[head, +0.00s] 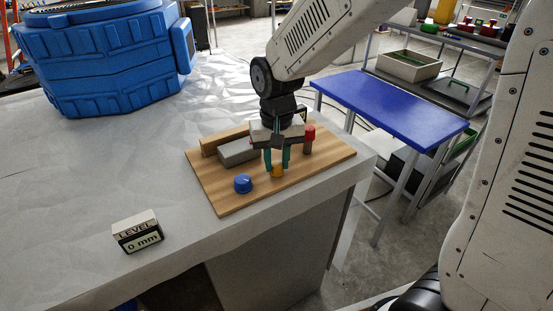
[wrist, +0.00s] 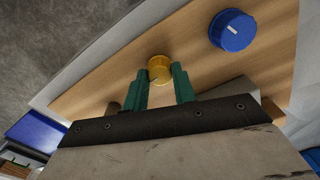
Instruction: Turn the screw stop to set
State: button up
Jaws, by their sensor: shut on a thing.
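A small yellow round knob (head: 277,170), which may be the screw stop, stands near the front edge of a wooden board (head: 213,190). My gripper (head: 277,165) points down at it, with its two teal fingers on either side. In the wrist view the yellow knob (wrist: 160,69) sits between the fingertips (wrist: 160,75), and my gripper is shut on it. A blue knob (head: 243,183) with a white mark stands to the left on the board; it also shows in the wrist view (wrist: 232,30). A small sign (head: 137,231) reads "LEVEL 0 mm".
A grey block (head: 238,152) and a wooden strip (head: 222,140) lie behind on the board. A red-topped post (head: 308,138) stands close to the right of my gripper. A blue ribbed tank (head: 100,60) stands at the back left. The grey table's left middle is clear.

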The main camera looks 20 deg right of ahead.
aim_at(277, 164)
jog(key=shift+m, duration=0.6)
jog(key=o, duration=1)
notch_tip(277, 164, up, 8)
jog(key=shift+f, duration=0.1)
